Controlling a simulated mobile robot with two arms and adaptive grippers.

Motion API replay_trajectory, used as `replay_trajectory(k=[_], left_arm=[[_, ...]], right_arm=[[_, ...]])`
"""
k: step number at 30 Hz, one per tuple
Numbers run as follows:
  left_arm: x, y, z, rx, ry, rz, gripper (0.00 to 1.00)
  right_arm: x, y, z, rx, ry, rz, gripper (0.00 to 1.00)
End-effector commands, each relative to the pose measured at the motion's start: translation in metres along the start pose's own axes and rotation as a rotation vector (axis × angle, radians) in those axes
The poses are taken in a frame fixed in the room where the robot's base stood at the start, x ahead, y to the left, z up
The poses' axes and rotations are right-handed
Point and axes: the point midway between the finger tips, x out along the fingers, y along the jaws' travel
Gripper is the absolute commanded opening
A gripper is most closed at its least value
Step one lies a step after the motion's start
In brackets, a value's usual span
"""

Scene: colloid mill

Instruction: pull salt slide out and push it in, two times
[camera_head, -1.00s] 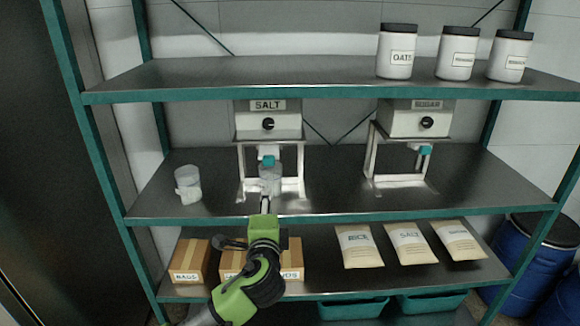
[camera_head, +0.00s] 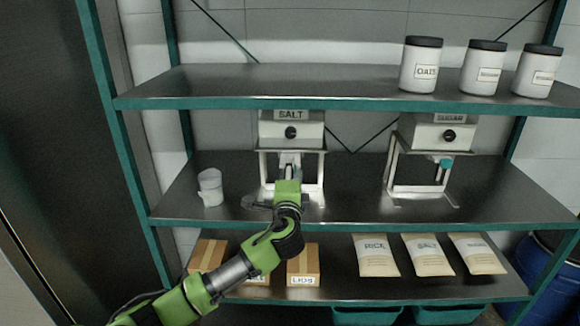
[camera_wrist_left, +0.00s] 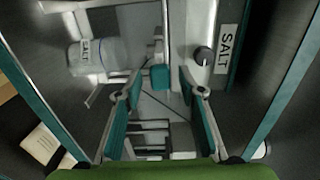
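The salt dispenser (camera_head: 291,132) stands on the middle shelf with a SALT label and a black knob; its front also shows in the left wrist view (camera_wrist_left: 203,55). The teal handle of the salt slide (camera_wrist_left: 160,77) lies ahead of and between my left fingertips in the left wrist view, apart from both. My left gripper (camera_head: 290,163) is in front of the dispenser and hides the slide in the head view. Its teal-padded fingers (camera_wrist_left: 158,92) are open and empty. A clear SALT container (camera_wrist_left: 92,55) is below the slide. My right gripper is out of view.
A second dispenser (camera_head: 437,133) stands to the right, and a clear container (camera_head: 210,186) to the left, on the middle shelf (camera_head: 350,208). White jars (camera_head: 420,65) stand above. Cartons (camera_head: 303,262) and bags (camera_head: 375,256) lie below. The shelf between the dispensers is clear.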

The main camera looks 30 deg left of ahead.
Motion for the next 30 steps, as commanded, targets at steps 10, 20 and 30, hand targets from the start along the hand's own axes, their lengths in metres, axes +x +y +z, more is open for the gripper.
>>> replay_trajectory(k=[10,20,30], left_arm=[[0.02,0.0,-0.001,0.0,0.002,0.0,0.36],[0.02,0.001,-0.001,0.0,0.002,0.0,0.1],[0.036,0.003,0.0,0.0,-0.001,0.0,0.0]], right_arm=[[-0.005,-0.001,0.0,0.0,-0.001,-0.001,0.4],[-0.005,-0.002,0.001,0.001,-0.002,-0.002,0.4],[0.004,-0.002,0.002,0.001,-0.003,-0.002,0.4]])
